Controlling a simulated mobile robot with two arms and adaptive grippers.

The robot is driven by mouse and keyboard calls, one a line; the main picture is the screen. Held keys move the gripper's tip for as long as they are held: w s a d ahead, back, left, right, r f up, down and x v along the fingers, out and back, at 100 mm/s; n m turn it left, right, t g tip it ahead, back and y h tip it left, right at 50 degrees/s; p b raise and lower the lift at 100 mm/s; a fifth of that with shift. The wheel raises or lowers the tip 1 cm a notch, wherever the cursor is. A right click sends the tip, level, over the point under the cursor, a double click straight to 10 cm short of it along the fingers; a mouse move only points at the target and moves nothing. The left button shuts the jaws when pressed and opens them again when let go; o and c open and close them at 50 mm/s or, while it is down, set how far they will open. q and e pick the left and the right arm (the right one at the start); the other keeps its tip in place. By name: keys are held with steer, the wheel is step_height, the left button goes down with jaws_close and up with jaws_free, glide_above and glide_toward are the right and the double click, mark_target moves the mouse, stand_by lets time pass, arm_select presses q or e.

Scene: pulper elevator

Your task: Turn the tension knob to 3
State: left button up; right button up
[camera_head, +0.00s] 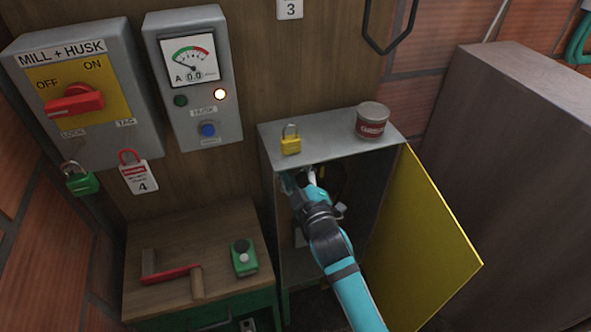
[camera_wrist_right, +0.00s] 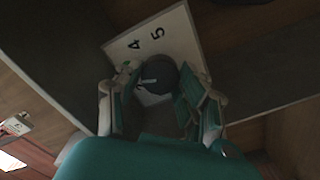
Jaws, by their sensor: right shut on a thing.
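The tension knob (camera_wrist_right: 157,76) shows in the right wrist view as a dark round knob with a pale pointer mark. It sits on a white dial plate (camera_wrist_right: 180,38) where the numbers 4 and 5 are readable; the other numbers are hidden. My right gripper (camera_wrist_right: 155,92) has its fingers on both sides of the knob and is shut on it. In the head view my right gripper (camera_head: 305,180) reaches into the open grey cabinet (camera_head: 290,262), and my arm hides the knob there. My left gripper is not in view.
The cabinet's yellow door (camera_head: 425,240) stands open to the right. A yellow padlock (camera_head: 291,145) and a grease tin (camera_head: 372,120) stand on the cabinet top. A wooden bench (camera_head: 215,235) at left holds a red-handled crank (camera_head: 170,275) and a green device (camera_head: 244,257).

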steer(key=shift+f+m, duration=0.15)
steer(key=shift+m, duration=0.15)
steer(key=o, duration=1.1)
steer(key=shift+o, duration=0.2)
steer(key=v, duration=1.2)
